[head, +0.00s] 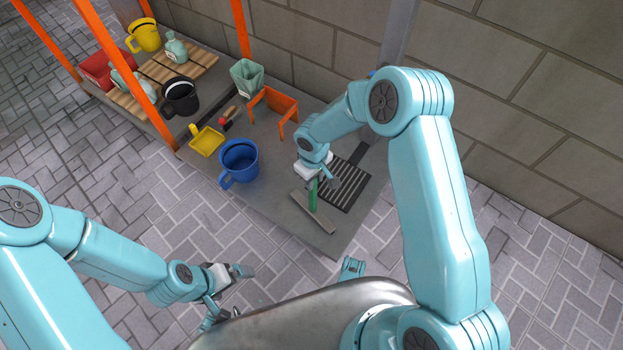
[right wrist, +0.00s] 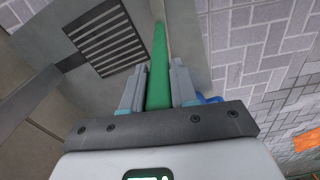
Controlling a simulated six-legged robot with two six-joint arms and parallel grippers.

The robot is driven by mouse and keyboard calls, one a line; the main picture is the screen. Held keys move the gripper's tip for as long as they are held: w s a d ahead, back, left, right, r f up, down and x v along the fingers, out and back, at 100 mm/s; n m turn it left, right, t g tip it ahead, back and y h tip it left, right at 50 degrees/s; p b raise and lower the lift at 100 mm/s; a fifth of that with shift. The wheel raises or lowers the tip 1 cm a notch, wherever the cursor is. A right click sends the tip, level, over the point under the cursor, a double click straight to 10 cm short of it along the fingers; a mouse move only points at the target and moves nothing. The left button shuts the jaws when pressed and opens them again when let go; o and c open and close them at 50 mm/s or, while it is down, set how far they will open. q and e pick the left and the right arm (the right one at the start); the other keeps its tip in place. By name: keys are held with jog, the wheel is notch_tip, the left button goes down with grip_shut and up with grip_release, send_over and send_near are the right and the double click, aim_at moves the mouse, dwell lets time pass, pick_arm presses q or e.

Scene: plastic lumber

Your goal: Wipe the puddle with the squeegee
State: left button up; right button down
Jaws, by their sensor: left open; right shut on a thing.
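The squeegee (head: 313,212) has a green handle and a wide grey-brown head, and it is at the front right part of the grey platform. My right gripper (head: 322,178) is shut on its green handle. In the right wrist view the green handle (right wrist: 158,70) stands between the two fingers of my right gripper (right wrist: 158,88). I cannot tell whether the squeegee's head touches the surface. My left gripper (head: 246,272) is open and empty, over the paving in front of the platform. I cannot make out the puddle in either view.
A dark slatted grate (head: 345,186) lies beside the squeegee. A blue bucket (head: 239,163), yellow dustpan (head: 207,141), orange bracket-like stand (head: 273,107) and pale green bin (head: 247,76) stand farther left. A block wall (head: 330,45) bounds the back. Orange posts (head: 117,62) rise at the left.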

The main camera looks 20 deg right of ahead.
notch_tip(320, 180, up, 4)
jog(key=shift+r+p, duration=0.1)
jog(key=shift+p, duration=0.95)
jog(key=shift+a+r+p, duration=0.1)
jog(key=shift+r+p, duration=1)
jog(key=shift+r, duration=0.7)
jog(key=shift+s+r, duration=0.1)
jog(key=shift+r, duration=0.1)
